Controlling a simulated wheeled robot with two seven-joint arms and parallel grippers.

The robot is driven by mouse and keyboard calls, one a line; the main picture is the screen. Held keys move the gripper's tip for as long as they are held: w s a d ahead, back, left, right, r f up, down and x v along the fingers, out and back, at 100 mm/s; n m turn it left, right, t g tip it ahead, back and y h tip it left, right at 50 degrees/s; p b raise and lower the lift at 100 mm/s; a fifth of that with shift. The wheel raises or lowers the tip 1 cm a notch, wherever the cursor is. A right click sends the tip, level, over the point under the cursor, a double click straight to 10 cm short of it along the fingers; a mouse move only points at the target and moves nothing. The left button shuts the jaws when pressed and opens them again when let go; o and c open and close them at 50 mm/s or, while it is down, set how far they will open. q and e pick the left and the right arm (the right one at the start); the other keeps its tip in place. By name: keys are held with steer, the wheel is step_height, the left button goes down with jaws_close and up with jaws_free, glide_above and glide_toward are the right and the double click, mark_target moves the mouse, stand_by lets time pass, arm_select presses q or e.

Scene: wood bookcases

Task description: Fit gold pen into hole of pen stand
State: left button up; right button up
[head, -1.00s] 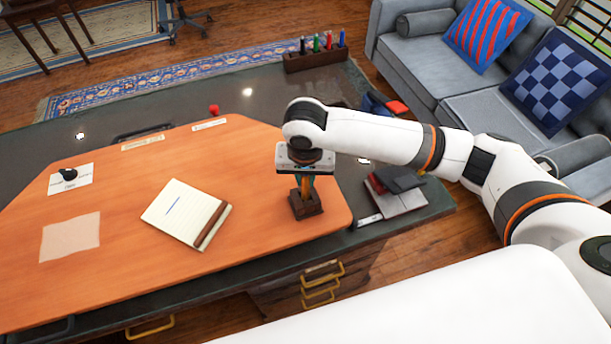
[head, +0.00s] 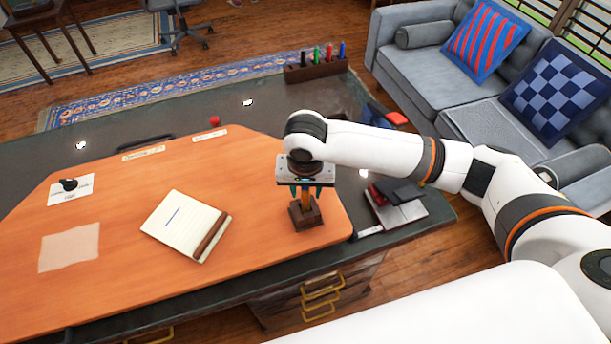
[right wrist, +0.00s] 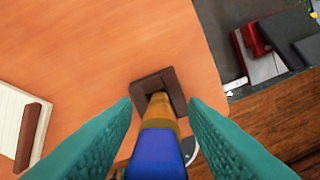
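The pen stand (head: 306,216) is a dark brown block on the orange desk top, near its right edge. The gold pen (head: 306,197) stands upright with its lower end in the stand's hole; in the right wrist view the pen (right wrist: 160,118) shows a gold tip section and a blue body. My right gripper (head: 305,190) is above the stand, its teal fingers spread on both sides of the pen. In the right wrist view a gap shows between the fingers and the pen. The pen's top is hidden by the gripper. My left gripper is not in view.
A notepad with a brown bar (head: 183,226) lies left of the stand. Books (head: 398,208) lie to the right. A pen holder with several coloured markers (head: 316,68) stands at the back. The desk's front edge is close to the stand.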

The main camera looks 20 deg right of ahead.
step_height(320, 180, up, 11)
steer(key=s+b, duration=0.1)
steer(key=shift+s+a, duration=0.15)
steer(key=shift+a, duration=0.15)
stand_by(0.4)
steer(key=s+a+f+n+t+y, duration=0.1)
steer(key=s+a+f+n+y, duration=0.1)
steer(key=s+f, duration=0.25)
steer(key=s+a+f+n+y, duration=0.3)
steer(key=f, duration=0.3)
steer(key=s+d+f+t+h, duration=0.1)
steer(key=s+d+f+h, duration=0.15)
steer(key=s+d, duration=0.35)
steer(key=s+d+f+h, duration=0.2)
steer(key=s+d+f, duration=0.2)
steer(key=s+d, duration=0.15)
step_height(320, 180, down, 28)
steer(key=s+d+n+g+b, duration=0.1)
steer(key=s, duration=0.1)
steer(key=s+d+f+g+b, duration=0.1)
steer(key=s+d+f, duration=0.2)
steer(key=s+f, duration=1.2)
steer(key=shift+s+f, duration=0.25)
steer(key=shift+f, duration=0.35)
